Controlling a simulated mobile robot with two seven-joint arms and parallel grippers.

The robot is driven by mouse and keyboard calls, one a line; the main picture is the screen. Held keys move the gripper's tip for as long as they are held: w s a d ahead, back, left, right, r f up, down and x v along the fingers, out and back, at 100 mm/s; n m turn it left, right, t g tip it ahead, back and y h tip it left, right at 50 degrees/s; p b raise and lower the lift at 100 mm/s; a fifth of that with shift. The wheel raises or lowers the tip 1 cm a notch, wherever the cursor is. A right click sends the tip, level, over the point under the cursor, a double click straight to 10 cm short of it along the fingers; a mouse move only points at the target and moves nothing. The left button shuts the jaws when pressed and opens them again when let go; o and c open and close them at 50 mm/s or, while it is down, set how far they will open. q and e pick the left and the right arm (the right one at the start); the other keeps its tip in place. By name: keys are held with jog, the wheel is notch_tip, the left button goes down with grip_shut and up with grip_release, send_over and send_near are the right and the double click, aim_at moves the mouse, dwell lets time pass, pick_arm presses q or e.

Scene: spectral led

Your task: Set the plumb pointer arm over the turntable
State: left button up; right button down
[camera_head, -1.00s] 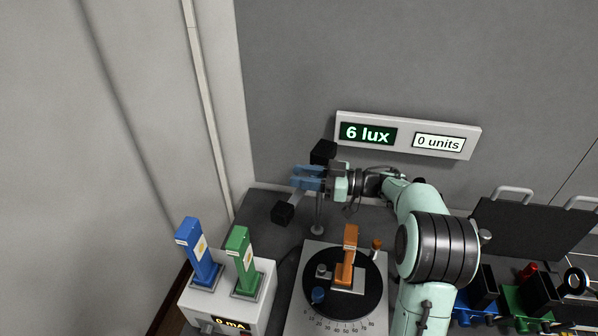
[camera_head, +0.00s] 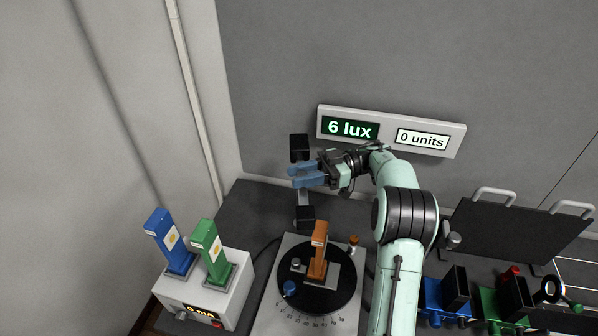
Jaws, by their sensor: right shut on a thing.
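The black round turntable (camera_head: 341,292) sits on a grey base with a printed degree scale. An orange upright piece (camera_head: 319,252) stands on it. The pointer arm, a grey bar with a black block (camera_head: 304,217) at its near end and another black block (camera_head: 299,148) at its far end, is behind the turntable. Its near block shows just behind the turntable's rim. My right gripper (camera_head: 303,176), with blue fingers, is shut on the bar's middle, which the fingers partly hide. The post under the bar is mostly hidden. My left gripper is out of view.
A white box (camera_head: 235,288) at the left carries a blue (camera_head: 167,240) and a green upright piece (camera_head: 211,251). A wall display (camera_head: 390,131) reads 6 lux and 0 units. Blue (camera_head: 434,298) and green (camera_head: 490,308) units stand at the right, before a dark panel (camera_head: 515,228).

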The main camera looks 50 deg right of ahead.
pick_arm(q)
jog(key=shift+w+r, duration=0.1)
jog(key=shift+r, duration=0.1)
pick_arm(e)
jog(key=shift+s+d+r+n+g+y, duration=0.2)
jog(key=shift+n+g+y, duration=0.1)
jog(key=shift+g, duration=0.1)
jog(key=c, duration=0.9)
grip_release()
jog(key=shift+w+f, duration=0.1)
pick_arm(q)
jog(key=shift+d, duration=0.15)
pick_arm(e)
jog(key=shift+o, duration=0.2)
